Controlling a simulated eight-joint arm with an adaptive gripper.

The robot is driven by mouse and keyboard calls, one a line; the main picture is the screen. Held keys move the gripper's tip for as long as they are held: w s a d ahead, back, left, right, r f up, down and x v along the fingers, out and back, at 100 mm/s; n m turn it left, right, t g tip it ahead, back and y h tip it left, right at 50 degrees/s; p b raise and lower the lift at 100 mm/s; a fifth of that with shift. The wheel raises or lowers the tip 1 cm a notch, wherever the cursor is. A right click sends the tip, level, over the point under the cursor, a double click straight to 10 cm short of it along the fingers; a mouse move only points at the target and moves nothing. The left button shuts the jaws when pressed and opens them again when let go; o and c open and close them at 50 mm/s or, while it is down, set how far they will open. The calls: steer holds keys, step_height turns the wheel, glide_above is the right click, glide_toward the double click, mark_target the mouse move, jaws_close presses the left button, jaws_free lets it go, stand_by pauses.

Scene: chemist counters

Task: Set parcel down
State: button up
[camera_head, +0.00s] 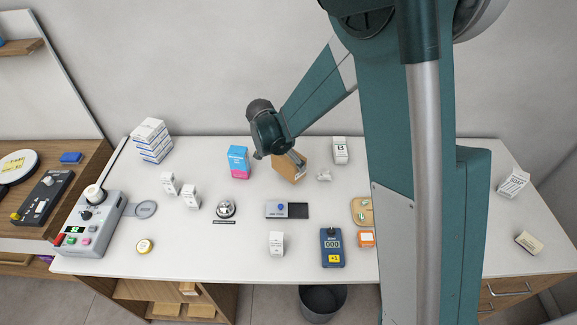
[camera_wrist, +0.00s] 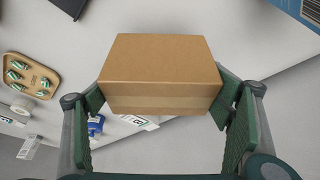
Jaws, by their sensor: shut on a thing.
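The parcel is a plain brown cardboard box (camera_head: 288,168) at the back middle of the white counter (camera_head: 200,245). In the wrist view the parcel (camera_wrist: 160,72) fills the space between the green finger pads, tape strip along its near face. My gripper (camera_head: 297,158) is shut on the parcel, and the fingers (camera_wrist: 160,94) press on its two sides. The parcel looks slightly tilted in the head view. I cannot tell whether its underside touches the counter.
A blue and pink box (camera_head: 239,162) stands just left of the parcel, and a white box (camera_head: 340,150) stands to its right. A small white item (camera_head: 324,175) lies nearby.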

steer(key=shift+f, duration=0.1)
steer(key=shift+f, duration=1.75)
steer(key=shift+f, duration=0.2)
steer(key=o, duration=1)
steer(key=shift+o, duration=0.2)
steer(key=shift+r, duration=0.25)
steer(key=shift+v, duration=5.95)
